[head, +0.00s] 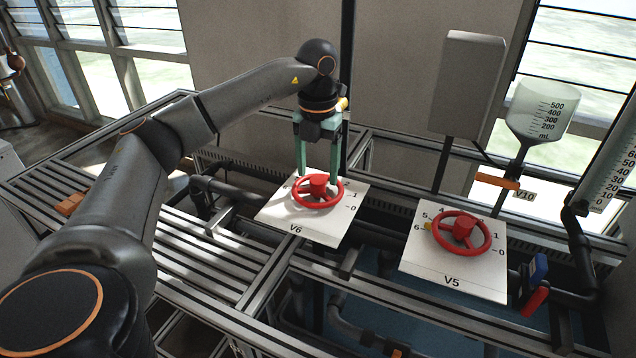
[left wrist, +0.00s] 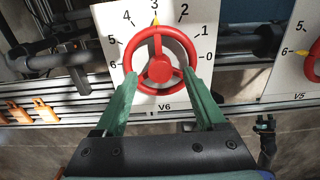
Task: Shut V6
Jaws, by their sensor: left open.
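The V6 handwheel (head: 318,187) is red, with three spokes and a hub, on a white plate (head: 318,228) marked V6. In the left wrist view the wheel (left wrist: 160,68) has a yellow pointer at its top, beside the 3 on a scale from 0 to 6. My left gripper (head: 319,174) points down over the V6 wheel. Its green fingers are open, one on each side of the wheel, as the left wrist view (left wrist: 161,76) also shows. I cannot tell whether they touch the rim. My right gripper is not in view.
A second red wheel, V5 (head: 462,232), stands to the right with its yellow pointer near 6. Behind it are an orange handle (head: 497,181) by the V10 label and a graduated funnel (head: 541,108). Dark pipes and slatted metal framing surround the plates.

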